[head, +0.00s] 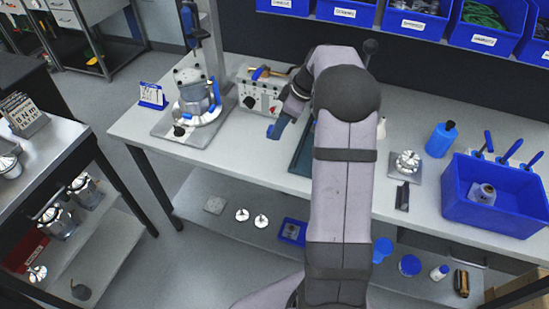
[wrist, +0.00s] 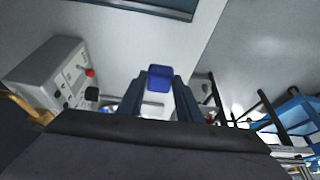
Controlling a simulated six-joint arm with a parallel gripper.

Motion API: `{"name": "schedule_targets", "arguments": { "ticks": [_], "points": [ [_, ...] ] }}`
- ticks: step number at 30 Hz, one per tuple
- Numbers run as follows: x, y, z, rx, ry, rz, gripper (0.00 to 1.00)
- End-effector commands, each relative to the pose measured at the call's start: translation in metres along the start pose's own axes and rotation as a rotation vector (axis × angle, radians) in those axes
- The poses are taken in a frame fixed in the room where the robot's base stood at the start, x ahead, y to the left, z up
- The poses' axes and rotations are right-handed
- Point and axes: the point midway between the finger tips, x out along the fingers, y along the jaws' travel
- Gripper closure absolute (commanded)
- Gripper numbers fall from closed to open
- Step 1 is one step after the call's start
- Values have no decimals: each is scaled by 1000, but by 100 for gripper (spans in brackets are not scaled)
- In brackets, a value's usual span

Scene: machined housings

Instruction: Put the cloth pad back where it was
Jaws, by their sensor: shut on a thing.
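My gripper (head: 277,126) is above the bench, in front of the white control box and left of my forearm. It is shut on a small blue piece, which I take to be the cloth pad (head: 271,132). In the wrist view the pad (wrist: 158,79) shows as a blue block between the two dark fingers of my gripper (wrist: 159,72). The pad is held clear of the bench top. A dark flat tray (head: 296,160) lies on the bench just right of the gripper, partly hidden by my arm; its edge shows in the wrist view (wrist: 150,11).
The control box (head: 258,96) and a clamped housing on a stand (head: 193,92) are at the left. A blue bin (head: 500,207), blue bottle (head: 440,140) and round metal part (head: 407,163) stand at the right. Bench top (head: 245,150) is bare before the control box.

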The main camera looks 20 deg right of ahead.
Motion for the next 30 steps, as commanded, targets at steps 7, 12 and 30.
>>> {"name": "schedule_targets", "arguments": {
  "ticks": [7, 12, 30],
  "points": [
    [1, -1, 1, 43, 0, 17, 89],
    [17, -2, 8, 43, -1, 12, 89],
    [64, -1, 27, 40, -1, 15, 89]
  ]
}}
